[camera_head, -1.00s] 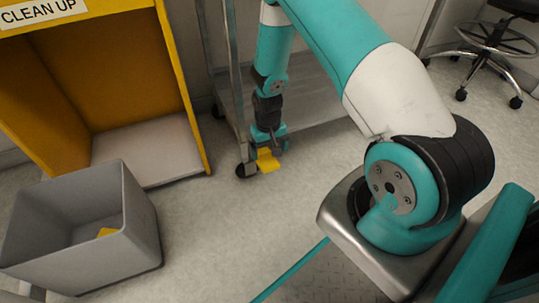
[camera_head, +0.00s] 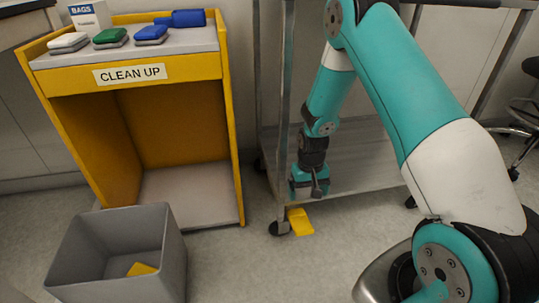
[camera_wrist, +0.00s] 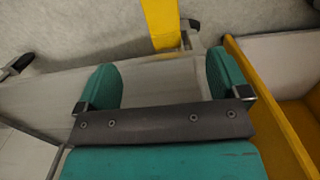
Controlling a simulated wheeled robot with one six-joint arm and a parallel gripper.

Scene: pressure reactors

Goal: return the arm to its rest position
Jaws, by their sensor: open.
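A flat yellow piece (camera_head: 299,221) lies on the floor by the cart's wheel, apart from the fingers. It also shows in the wrist view (camera_wrist: 160,22), beyond the fingertips.
A grey metal cart (camera_head: 358,165) stands close behind my gripper. A yellow CLEAN UP stand (camera_head: 232,135) is at left, with several items on top. A grey bin (camera_head: 172,262) before it holds a yellow piece (camera_head: 141,269). Open floor lies between bin and cart.

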